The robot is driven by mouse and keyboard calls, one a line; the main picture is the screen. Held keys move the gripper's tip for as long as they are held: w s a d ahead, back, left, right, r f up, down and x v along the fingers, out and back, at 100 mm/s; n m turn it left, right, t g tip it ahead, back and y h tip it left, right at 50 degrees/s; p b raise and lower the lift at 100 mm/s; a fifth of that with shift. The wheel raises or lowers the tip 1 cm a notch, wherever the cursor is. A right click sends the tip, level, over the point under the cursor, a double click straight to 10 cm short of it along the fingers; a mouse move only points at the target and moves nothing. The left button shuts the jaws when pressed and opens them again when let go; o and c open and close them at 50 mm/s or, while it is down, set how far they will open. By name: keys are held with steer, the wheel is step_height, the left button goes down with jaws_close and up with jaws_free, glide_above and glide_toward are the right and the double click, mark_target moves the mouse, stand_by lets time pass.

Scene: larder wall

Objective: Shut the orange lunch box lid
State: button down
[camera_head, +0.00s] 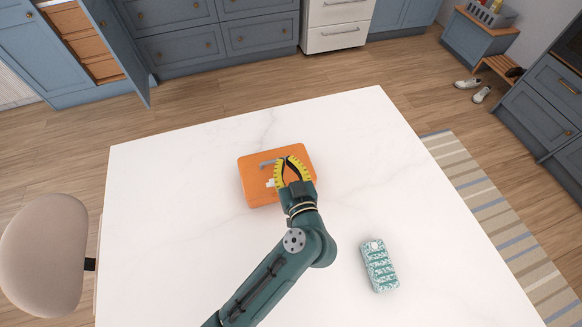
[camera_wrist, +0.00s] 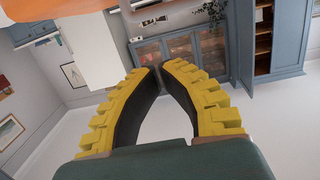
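The orange lunch box (camera_head: 252,186) sits on the white table near its middle in the head view. A grey strip and a small white part show on its upper face. From this angle I cannot tell how far its lid is open. My gripper (camera_head: 291,158) has yellow ribbed fingers and is over the box's right half, hiding part of it. In the wrist view the fingertips (camera_wrist: 160,68) meet or nearly meet, with nothing seen between them. An orange surface (camera_wrist: 45,8) shows along the top left edge there, apart from the fingers. Whether the gripper touches the box is unclear.
A teal and white patterned block (camera_head: 380,268) lies on the table (camera_head: 180,220) to the right of my arm. The table is otherwise clear. A beige chair (camera_head: 42,255) stands at the left. Blue cabinets (camera_head: 180,48) line the wall, one door standing open.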

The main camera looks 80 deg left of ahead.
mark_target(289, 181)
steer(key=shift+d+f+y+b, duration=0.2)
steer(key=shift+f+b, duration=0.25)
steer(key=shift+f, duration=0.15)
steer(key=shift+d+f+y+b, duration=0.2)
steer(key=shift+f+b, duration=0.2)
steer(key=shift+f, duration=0.2)
steer(key=shift+d+f+b, duration=0.15)
steer(key=shift+d+b, duration=0.1)
steer(key=shift+b, duration=0.45)
steer(key=b, duration=0.1)
steer(key=d+f+b, duration=0.1)
steer(key=b, duration=0.1)
steer(key=shift+d+f, duration=0.15)
steer(key=shift+f, duration=0.15)
step_height(289, 181, up, 4)
steer(key=shift+r+p, duration=0.1)
steer(key=shift+p, duration=1)
steer(key=d+f+b, duration=0.1)
steer(key=d+f, duration=0.2)
steer(key=d, duration=0.6)
steer(key=shift+w+d+f, duration=0.25)
steer(key=shift+w, duration=0.05)
